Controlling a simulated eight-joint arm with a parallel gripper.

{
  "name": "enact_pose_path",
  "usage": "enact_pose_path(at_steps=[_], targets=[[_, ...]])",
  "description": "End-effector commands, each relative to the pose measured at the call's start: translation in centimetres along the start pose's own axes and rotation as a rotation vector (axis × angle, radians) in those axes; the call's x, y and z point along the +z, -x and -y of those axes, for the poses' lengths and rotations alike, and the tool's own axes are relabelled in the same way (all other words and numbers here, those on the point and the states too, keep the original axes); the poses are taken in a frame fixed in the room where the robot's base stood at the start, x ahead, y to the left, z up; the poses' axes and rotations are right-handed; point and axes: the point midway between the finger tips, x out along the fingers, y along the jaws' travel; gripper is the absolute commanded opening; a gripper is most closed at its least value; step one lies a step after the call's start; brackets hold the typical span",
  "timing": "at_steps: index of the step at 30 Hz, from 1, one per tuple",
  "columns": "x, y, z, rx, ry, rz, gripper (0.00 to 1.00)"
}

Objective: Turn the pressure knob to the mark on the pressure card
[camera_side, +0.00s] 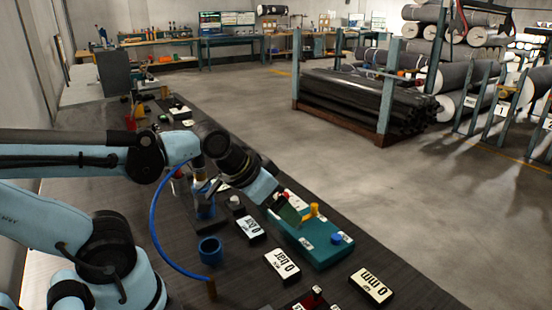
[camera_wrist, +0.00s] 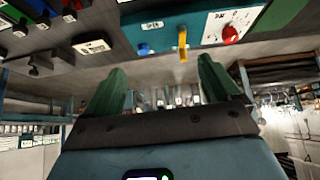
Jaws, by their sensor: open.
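A teal control box (camera_side: 322,252) stands on the dark bench in the side view. On it are a red knob (camera_side: 285,195), a yellow lever (camera_side: 313,209) and a blue knob (camera_side: 336,239). The wrist view shows the red knob (camera_wrist: 230,34) on a white dial plate (camera_wrist: 212,22); its pointer angle is too small to read. A card (camera_side: 283,266) reads "0 bar". My gripper (camera_side: 290,212) is at the box, close to the red knob and yellow lever. In the wrist view its green fingers (camera_wrist: 162,64) are apart with nothing between them.
A second, similar card (camera_side: 251,229) stands behind the "0 bar" card, and a "0 mm" card (camera_side: 371,286) stands nearer the front. A blue cup (camera_side: 210,251) and a blue hose (camera_side: 158,228) are to the left. Another red-topped part (camera_side: 317,293) is at the front.

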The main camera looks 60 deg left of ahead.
Motion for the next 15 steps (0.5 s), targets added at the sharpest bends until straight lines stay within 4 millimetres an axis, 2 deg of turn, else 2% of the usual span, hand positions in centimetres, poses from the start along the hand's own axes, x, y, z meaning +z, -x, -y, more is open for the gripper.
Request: enact_pose_path(at_steps=[1, 4, 6, 15], targets=[[0.0, 0.0, -0.1, 0.001, 0.011, 0.001, 0.82], [-0.8, 0.1, 0.4, -0.009, 0.117, 0.026, 0.66], [-1.8, 0.2, 1.0, -0.026, 0.254, 0.058, 0.58], [-6.8, -0.3, 5.0, -0.189, 1.054, 0.211, 0.58]])
